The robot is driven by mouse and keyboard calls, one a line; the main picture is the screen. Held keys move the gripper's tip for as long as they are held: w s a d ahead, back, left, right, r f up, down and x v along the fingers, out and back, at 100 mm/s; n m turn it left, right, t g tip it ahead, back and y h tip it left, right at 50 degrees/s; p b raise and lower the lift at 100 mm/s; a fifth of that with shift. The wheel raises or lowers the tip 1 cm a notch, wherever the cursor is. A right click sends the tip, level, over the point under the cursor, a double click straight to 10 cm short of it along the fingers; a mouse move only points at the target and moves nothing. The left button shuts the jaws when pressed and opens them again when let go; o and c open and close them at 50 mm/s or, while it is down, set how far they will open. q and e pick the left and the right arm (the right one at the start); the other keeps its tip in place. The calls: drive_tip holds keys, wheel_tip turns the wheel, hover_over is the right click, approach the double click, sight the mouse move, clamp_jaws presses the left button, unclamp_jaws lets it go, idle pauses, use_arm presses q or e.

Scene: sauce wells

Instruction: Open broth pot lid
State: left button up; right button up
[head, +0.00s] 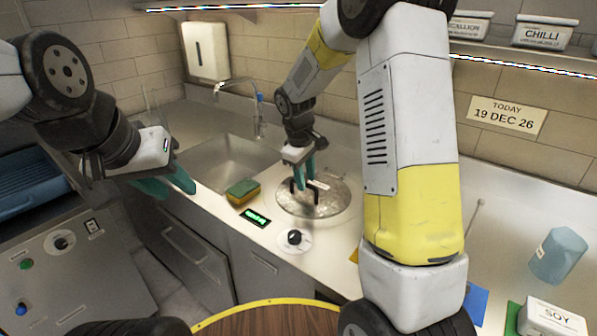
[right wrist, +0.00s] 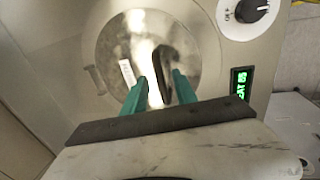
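The round metal broth pot lid (head: 328,206) sits in the counter, with a black upright handle (head: 298,182) and a small white label. My right gripper (head: 304,172) is over the lid, fingers pointing down at the handle. In the right wrist view, the lid (right wrist: 196,50) is below, and the black handle (right wrist: 163,72) shows between the teal fingers of my right gripper (right wrist: 158,90), closer to the right finger. A bright gap shows beside the left finger, so the gripper is open. My left gripper (head: 170,186) is open and empty, left of the sink.
A green and yellow sponge (head: 243,191), a green-lit display (head: 255,217) and a black knob (head: 294,238) lie near the lid. The sink (head: 225,160) and tap are behind left. A blue cup (head: 558,255) and a soy container (head: 552,322) are at right.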

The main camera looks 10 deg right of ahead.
drive_tip(key=shift+f, duration=0.35)
drive_tip(key=shift+d, duration=0.1)
clamp_jaws()
idle(1.1)
